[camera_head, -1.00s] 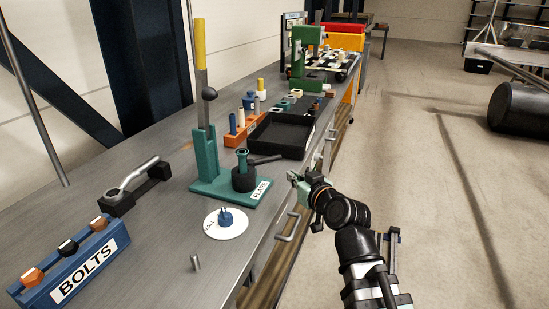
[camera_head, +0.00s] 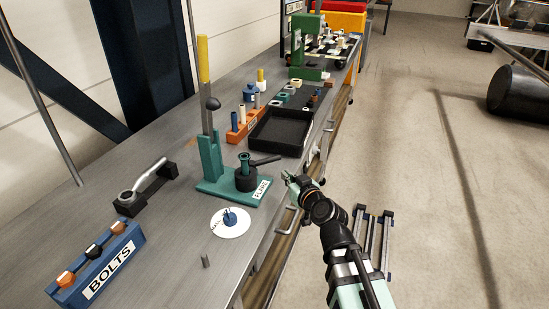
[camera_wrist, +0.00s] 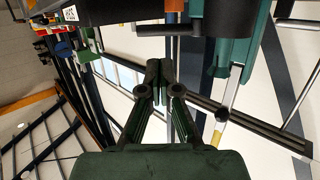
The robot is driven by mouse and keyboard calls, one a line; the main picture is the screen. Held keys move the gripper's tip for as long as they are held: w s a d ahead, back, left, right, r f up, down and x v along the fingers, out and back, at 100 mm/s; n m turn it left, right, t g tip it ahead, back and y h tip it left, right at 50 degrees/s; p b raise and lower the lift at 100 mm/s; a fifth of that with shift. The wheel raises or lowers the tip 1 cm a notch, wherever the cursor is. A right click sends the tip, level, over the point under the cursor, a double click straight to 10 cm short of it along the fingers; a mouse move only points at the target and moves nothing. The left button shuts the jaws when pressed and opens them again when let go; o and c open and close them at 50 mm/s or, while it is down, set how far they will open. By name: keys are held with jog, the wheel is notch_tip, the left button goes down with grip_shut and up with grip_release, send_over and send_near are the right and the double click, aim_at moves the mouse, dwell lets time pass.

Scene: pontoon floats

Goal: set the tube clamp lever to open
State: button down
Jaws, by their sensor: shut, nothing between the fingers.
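The tube clamp is a black round collar (camera_head: 246,179) on the green FLARE stand (camera_head: 210,165), with a green tube (camera_head: 244,160) upright in it. Its black lever (camera_head: 265,160) sticks out to the right, towards the black tray. My gripper (camera_head: 287,176) is shut and empty, just right of the clamp near the bench's front edge, apart from the lever. In the wrist view my gripper (camera_wrist: 159,70) has its fingers together. A black cylinder (camera_wrist: 226,20) and a dark bar (camera_wrist: 168,30), seemingly the collar and lever, show beyond the fingertips.
The stand's tall yellow-handled lever (camera_head: 203,60) rises behind the clamp. A black tray (camera_head: 281,131) lies beyond it. A white disc with a blue knob (camera_head: 230,219) and a BOLTS rack (camera_head: 97,263) are nearer. Drawer handles (camera_head: 286,221) jut from the bench front.

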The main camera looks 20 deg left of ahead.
aim_at(271, 162)
jog(key=p+x, duration=0.2)
jog(key=x, duration=0.8)
jog(key=shift+f, duration=0.1)
jog(key=shift+w+a+f+b, duration=0.1)
jog(key=shift+f+b, duration=0.1)
jog(key=shift+b, duration=0.8)
